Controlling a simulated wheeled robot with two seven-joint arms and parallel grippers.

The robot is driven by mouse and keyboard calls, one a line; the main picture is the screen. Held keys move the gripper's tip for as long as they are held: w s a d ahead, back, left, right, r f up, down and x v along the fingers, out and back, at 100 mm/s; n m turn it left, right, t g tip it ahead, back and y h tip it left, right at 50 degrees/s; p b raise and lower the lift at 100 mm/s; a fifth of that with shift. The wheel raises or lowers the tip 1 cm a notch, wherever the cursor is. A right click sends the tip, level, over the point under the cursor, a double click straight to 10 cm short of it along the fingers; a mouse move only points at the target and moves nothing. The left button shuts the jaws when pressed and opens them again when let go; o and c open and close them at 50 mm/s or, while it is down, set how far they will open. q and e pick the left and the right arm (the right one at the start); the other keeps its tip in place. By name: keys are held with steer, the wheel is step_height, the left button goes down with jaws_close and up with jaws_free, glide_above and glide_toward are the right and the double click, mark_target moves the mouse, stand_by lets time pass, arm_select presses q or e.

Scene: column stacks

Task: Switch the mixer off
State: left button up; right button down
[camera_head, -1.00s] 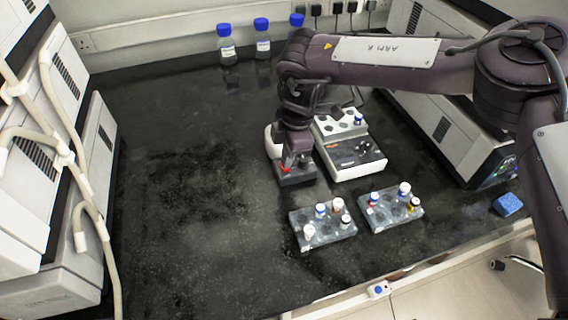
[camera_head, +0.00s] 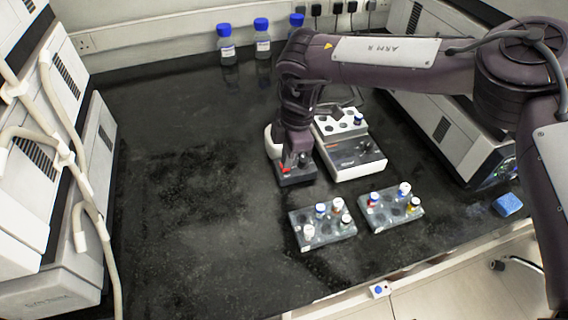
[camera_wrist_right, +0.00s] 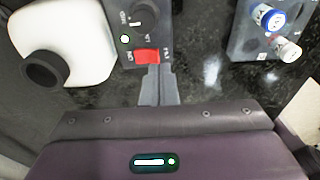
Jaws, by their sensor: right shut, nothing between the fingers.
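The mixer is a small dark unit (camera_head: 297,179) with a white part (camera_head: 270,140), mostly hidden behind my right arm in the head view. In the right wrist view the white part (camera_wrist_right: 75,35) has a black rubber cup. My left gripper is not in view.
A white block device (camera_head: 352,163) stands close to the right of the mixer. Two tube racks (camera_head: 325,238) (camera_head: 393,222) stand in front. Blue-capped bottles (camera_head: 227,45) line the back wall. A blue sponge (camera_head: 508,205) lies at right. The bench's left side is clear.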

mark_target(287, 170)
steer(key=shift+f+b, duration=0.5)
steer(key=shift+f, duration=0.55)
stand_by(0.5)
steer(key=shift+r, duration=0.15)
step_height(287, 170, up, 5)
steer(key=p, duration=0.4)
stand_by(0.6)
